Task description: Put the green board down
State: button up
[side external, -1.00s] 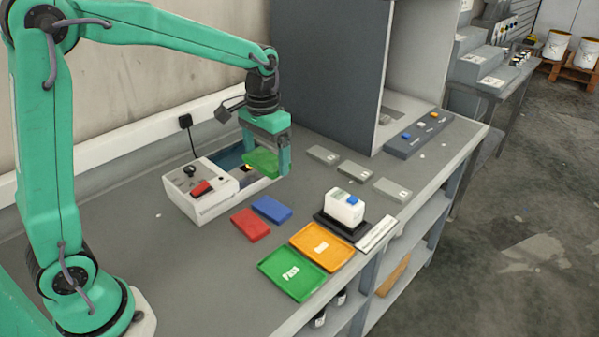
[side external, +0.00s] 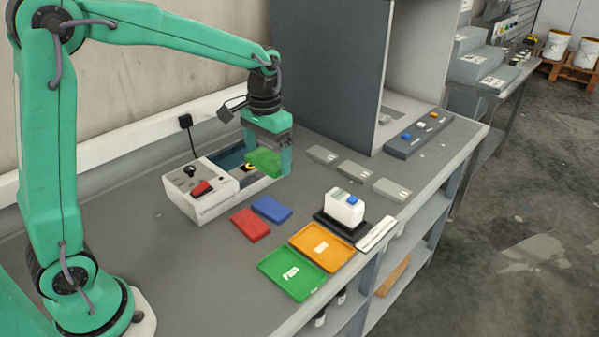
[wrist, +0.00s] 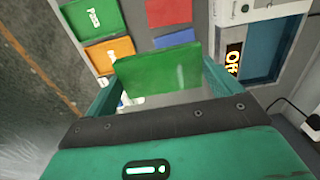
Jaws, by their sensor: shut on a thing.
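My gripper (side external: 268,160) is shut on the green board (side external: 263,164), a flat rectangular piece. It holds the board in the air beside the white box unit (side external: 205,197), near its dark blue recess. In the wrist view the green board (wrist: 160,70) stands between my two fingers and partly hides the bench below. The unit shows a red switch and a black knob in the side view.
A red board (side external: 250,225) and a blue board (side external: 271,208) lie flat on the bench. A green PASS tray (side external: 268,268) and an orange tray (side external: 337,250) lie near the front edge. The bench's left part is clear.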

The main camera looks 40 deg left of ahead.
send_over(296, 196)
notch_tip(296, 196, down, 8)
jog(key=shift+f, duration=0.15)
jog(key=shift+f, duration=4.75)
jog(key=shift+f, duration=0.2)
jog(key=o, duration=0.7)
jog(key=shift+r, duration=0.1)
jog(key=r, duration=0.6)
jog(key=shift+w+r, duration=0.1)
jog(key=shift+w, duration=0.1)
jog(key=shift+r, duration=0.75)
